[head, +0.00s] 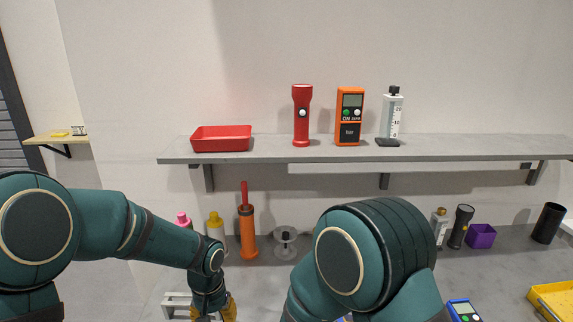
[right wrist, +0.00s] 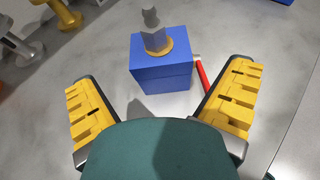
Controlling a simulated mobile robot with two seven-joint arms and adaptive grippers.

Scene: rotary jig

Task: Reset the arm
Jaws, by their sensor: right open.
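A blue box-shaped jig (right wrist: 165,82) stands on the grey worktop in the right wrist view, with an orange ring and a grey stepped piece (right wrist: 154,35) on its top. A red bar (right wrist: 203,80) sticks out at its right side from a pale pivot. My right gripper (right wrist: 162,92) is open and empty, its yellow fingers spread wide to either side of the jig, apart from it. In the head view my right arm hides the jig. My left gripper (head: 215,311) points down at the bottom edge, partly cut off, so its jaws are unclear.
A grey shelf (head: 275,155) holds a red tray (head: 221,139), a red flashlight (head: 302,115), an orange meter (head: 349,116) and a white bottle. Below stand an orange pump (head: 247,232), a grey spool (head: 285,242), a purple box (head: 481,236) and a yellow tray (head: 553,299).

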